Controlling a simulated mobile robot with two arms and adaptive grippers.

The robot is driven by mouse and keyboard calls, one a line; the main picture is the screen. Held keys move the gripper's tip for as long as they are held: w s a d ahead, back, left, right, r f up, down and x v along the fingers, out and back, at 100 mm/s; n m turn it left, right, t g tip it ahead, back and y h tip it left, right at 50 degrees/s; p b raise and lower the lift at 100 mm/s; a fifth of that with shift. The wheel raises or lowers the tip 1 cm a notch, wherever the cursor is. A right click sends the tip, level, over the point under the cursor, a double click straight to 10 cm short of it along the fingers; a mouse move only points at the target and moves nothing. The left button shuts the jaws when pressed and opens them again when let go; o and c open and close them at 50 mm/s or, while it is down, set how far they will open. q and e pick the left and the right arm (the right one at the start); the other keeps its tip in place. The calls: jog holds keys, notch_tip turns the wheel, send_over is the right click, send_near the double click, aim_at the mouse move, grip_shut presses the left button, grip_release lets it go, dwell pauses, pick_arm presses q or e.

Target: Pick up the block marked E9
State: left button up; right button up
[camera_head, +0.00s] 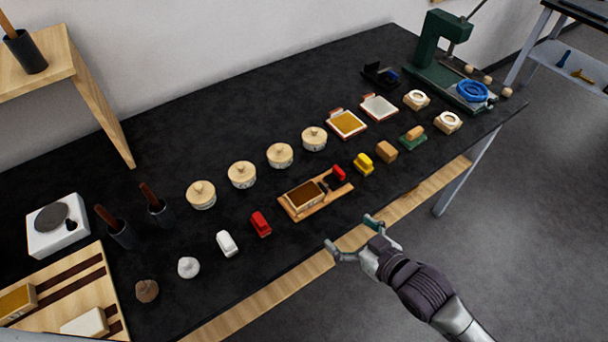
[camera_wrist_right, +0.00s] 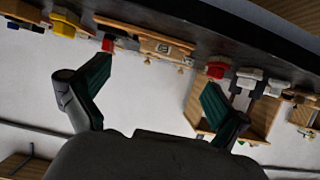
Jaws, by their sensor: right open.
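No marking E9 can be read in either view, so I cannot tell which block bears it. A row of small blocks lies along the front of the black table: a white block (camera_head: 227,243), a red block (camera_head: 261,224), a smaller red block (camera_head: 338,173), a yellow block (camera_head: 363,163) and a tan block (camera_head: 386,151). My right gripper (camera_head: 352,234) is open and empty at the table's front edge, apart from the blocks. Its two fingers also show in the right wrist view (camera_wrist_right: 155,88). My left gripper is not in view.
A wooden tray (camera_head: 296,215) with a brown-filled box stands between the red blocks. Several round lidded pots (camera_head: 242,175) stand behind. A green press (camera_head: 432,55) is at the far right. A wooden stand (camera_head: 105,110) rises at the left.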

aim_at(311, 201)
jog(key=x, duration=0.2)
jog(key=r+x, duration=0.1)
jog(key=x, duration=0.1)
jog(key=p+x, duration=0.1)
jog(key=x, duration=0.2)
jog(key=shift+w+a+r, duration=0.1)
jog(key=shift+a+r, duration=0.05)
jog(key=shift+a, duration=0.25)
jog(key=shift+w+a, duration=0.35)
jog(key=shift+w+a+p, duration=0.2)
jog(key=shift+w+p, duration=0.1)
jog(key=p+x, duration=0.1)
jog(key=x, duration=0.2)
jog(key=shift+w+a, duration=0.15)
jog(key=shift+a, duration=0.1)
jog(key=shift+w+a+f, duration=0.25)
jog(key=shift+w+f, duration=0.05)
jog(key=shift+w, duration=0.05)
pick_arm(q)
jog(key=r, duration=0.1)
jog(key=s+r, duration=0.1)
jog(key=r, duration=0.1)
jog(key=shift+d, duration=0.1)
pick_arm(e)
jog(key=shift+s, duration=0.1)
jog(key=shift+c, duration=1)
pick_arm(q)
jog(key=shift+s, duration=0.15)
pick_arm(e)
jog(key=c, duration=0.7)
